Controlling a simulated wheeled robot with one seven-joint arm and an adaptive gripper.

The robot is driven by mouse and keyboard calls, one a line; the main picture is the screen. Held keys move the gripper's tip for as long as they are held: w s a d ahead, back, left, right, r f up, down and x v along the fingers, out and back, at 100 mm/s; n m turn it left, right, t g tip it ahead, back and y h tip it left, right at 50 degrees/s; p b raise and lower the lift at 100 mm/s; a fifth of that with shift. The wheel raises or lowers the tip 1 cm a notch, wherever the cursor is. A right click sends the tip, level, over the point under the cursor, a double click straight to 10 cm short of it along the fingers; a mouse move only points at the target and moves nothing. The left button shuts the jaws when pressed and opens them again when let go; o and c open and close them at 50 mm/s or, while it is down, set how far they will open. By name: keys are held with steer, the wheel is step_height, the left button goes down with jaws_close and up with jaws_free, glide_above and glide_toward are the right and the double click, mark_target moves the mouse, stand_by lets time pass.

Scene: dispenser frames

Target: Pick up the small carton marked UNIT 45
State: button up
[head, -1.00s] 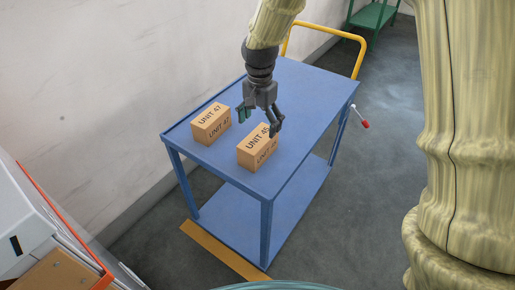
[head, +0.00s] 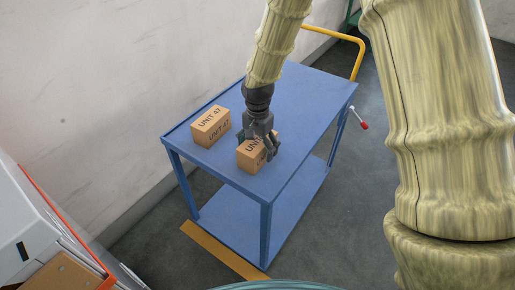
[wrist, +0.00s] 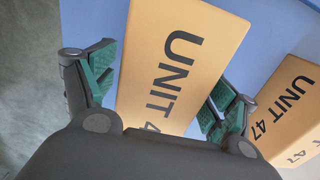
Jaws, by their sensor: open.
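A tan carton (head: 246,160) stands near the front edge of the blue cart top. Its label shows "UNIT 4" in the wrist view (wrist: 168,62), with the last digit hidden by my gripper's body. My gripper (head: 260,147) is low over this carton and open. In the wrist view, its green-padded fingers (wrist: 161,88) are on either side of the carton, with a gap at the left finger. Whether the right finger touches it I cannot tell. The carton rests on the cart.
A second carton marked UNIT 47 (head: 211,126) stands to the left on the cart, close beside the right finger in the wrist view (wrist: 290,112). The blue cart top (head: 305,97) is clear toward the yellow handle (head: 345,37). A wall runs along the left.

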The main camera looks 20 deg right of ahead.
steer(key=shift+f, duration=0.45)
steer(key=c, duration=1.4)
steer(key=shift+r, duration=0.15)
